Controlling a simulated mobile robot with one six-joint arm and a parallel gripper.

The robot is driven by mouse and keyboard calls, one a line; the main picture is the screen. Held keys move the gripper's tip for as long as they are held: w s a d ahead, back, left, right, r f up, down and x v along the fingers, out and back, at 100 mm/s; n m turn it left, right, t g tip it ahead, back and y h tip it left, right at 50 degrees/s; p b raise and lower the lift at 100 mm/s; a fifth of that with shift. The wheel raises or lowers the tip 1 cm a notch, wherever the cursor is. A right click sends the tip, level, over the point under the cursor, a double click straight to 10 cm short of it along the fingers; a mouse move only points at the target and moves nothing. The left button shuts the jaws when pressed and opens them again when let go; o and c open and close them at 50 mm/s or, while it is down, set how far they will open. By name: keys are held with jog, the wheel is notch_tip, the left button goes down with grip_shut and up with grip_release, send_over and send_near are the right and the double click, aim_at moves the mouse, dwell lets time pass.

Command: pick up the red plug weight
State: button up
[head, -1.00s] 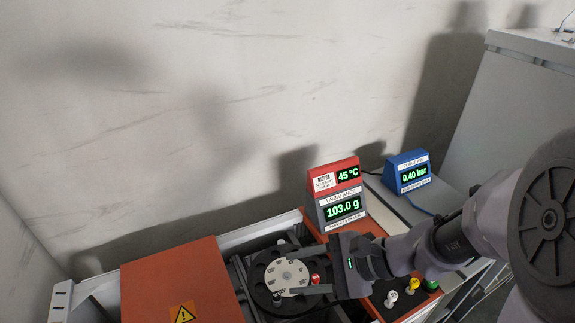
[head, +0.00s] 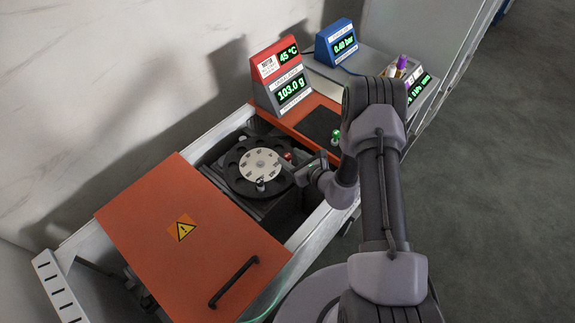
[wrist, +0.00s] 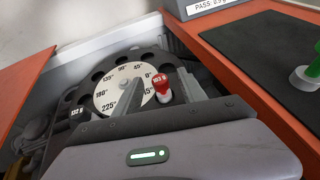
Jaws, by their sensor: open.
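The red plug weight (head: 287,155) sits at the right edge of the round dial rotor (head: 234,172). In the wrist view the red plug (wrist: 163,96), with a label on its top, stands beside the 0° mark of the pale dial (wrist: 112,97). My gripper (wrist: 160,78) is open, with one finger on each side of the red plug; whether either finger touches it I cannot tell. In the head view my gripper (head: 300,167) is low at the rotor's right side, partly hidden by my arm.
A dark labelled plug (wrist: 78,113) sits at the rotor's near-left rim. An orange lid (head: 150,215) lies left of the rotor. A red-and-grey display (head: 283,80) reading 103.0 g stands behind.

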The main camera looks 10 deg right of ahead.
aim_at(283, 154)
jog(key=b+x, duration=0.1)
jog(key=x, duration=0.1)
jog(key=f+b+x, duration=0.1)
jog(key=x, duration=0.1)
jog(key=shift+w+f, duration=0.1)
jog(key=shift+f, duration=0.05)
jog(key=shift+w+a, duration=0.25)
jog(key=shift+w, duration=0.15)
grip_shut()
